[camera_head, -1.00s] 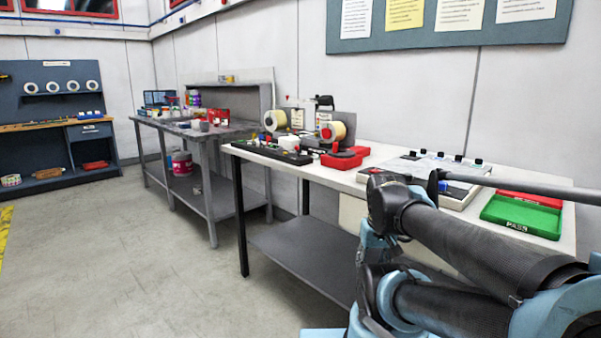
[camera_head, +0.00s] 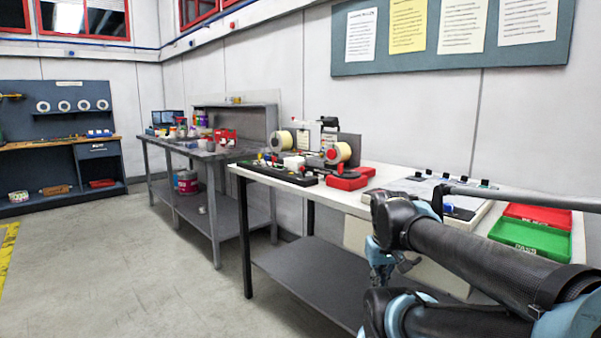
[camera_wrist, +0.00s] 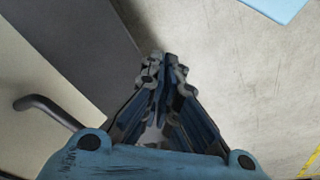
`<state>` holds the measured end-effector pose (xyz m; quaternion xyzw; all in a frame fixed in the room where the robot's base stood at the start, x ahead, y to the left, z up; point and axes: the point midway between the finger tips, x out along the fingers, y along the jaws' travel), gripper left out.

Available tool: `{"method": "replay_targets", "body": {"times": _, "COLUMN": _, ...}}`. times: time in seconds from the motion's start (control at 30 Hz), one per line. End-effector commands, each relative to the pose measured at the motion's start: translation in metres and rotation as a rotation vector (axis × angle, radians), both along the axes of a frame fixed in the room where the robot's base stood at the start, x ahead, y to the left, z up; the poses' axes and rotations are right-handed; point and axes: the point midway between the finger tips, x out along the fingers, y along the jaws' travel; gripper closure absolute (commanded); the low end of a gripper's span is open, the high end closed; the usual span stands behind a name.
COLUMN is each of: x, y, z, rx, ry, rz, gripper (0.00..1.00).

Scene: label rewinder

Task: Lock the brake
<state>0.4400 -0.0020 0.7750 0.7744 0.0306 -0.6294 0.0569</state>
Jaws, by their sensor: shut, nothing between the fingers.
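The label rewinder stands on the white-topped table in the head view, with a cream label roll (camera_head: 338,153) on its right side and another roll (camera_head: 281,141) at its left. A red block (camera_head: 348,181) sits in front of it. The brake is too small to make out. My gripper (camera_wrist: 166,58) shows in the wrist view, shut and empty, its fingertips together. It hangs over floor beside a dark grey shelf edge (camera_wrist: 80,45), apart from the rewinder. In the head view my arm crosses the table's right front corner, and the gripper's fingers do not show clearly.
A green tray (camera_head: 530,238) and a red tray (camera_head: 540,215) lie at the table's right end. A panel with several black knobs (camera_head: 445,187) lies between them and the rewinder. A grey workbench (camera_head: 165,143) stands further left. The floor (camera_head: 130,270) at left is clear.

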Motion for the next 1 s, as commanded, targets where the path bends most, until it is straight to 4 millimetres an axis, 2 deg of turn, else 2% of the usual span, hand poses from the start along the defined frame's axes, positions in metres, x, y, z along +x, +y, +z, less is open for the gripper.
{"method": "replay_targets", "body": {"times": 0.27, "x": 0.058, "y": 0.003, "z": 0.053, "rx": -0.194, "ry": -0.029, "rz": 0.436, "gripper": 1.0}}
{"method": "replay_targets", "body": {"times": 0.57, "x": 0.13, "y": 0.024, "z": 0.11, "rx": -0.442, "ry": -0.038, "rz": 0.946, "gripper": 1.0}}
{"method": "replay_targets", "body": {"times": 0.77, "x": 0.179, "y": 0.052, "z": 0.145, "rx": -0.618, "ry": -0.03, "rz": 1.273, "gripper": 1.0}}
{"method": "replay_targets", "body": {"times": 1.0, "x": 0.236, "y": 0.1, "z": 0.185, "rx": -0.85, "ry": 0.001, "rz": 1.662, "gripper": 1.0}}
